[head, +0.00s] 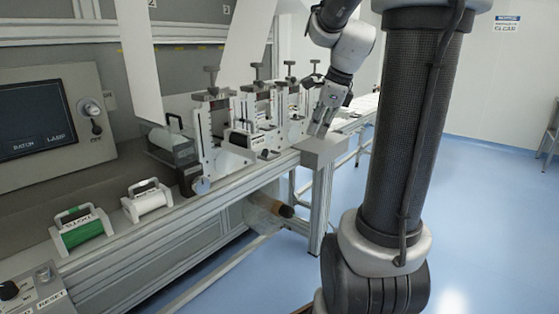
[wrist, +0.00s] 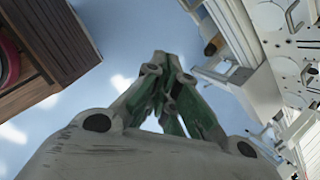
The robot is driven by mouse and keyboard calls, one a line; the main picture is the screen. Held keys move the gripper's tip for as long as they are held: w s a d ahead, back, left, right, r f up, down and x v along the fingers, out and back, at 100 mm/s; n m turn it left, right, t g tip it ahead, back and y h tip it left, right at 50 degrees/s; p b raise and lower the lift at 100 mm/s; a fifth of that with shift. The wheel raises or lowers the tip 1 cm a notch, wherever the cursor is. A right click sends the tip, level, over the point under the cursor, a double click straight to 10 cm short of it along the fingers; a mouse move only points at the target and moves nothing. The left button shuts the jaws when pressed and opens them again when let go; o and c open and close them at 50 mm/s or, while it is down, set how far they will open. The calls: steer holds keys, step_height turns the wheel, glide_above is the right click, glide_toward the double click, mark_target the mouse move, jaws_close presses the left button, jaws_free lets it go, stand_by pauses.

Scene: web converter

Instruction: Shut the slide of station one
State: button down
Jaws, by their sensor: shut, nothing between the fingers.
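A row of stations with T-shaped knobs on top stands on the machine bench. The nearest station (head: 212,130) has pale side plates, and a white block with a dark handle (head: 240,140) sits at its front right. I cannot read a station number, nor tell for sure which part is the slide or how far out it is. My gripper (head: 319,130) is shut and empty, pointing down beside the right end of the row, apart from the nearest station. In the wrist view the closed fingers (wrist: 164,66) are over the floor, with machine parts at the upper right.
A green cartridge (head: 80,232) and a white cartridge (head: 147,201) with handles lie on the front bench. A control panel with a screen (head: 40,115) stands at left. White web sheets (head: 140,60) hang above. A grey block (head: 320,150) is at the bench's end. Blue floor is clear at right.

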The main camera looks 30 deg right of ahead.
steer(key=w+a+f+m, duration=0.3)
steer(key=w+f+m, duration=0.3)
steer(key=w+f, duration=0.1)
steer(key=shift+w+a+f, duration=0.3)
steer(key=shift+a+f, duration=0.05)
steer(key=shift+f, duration=0.4)
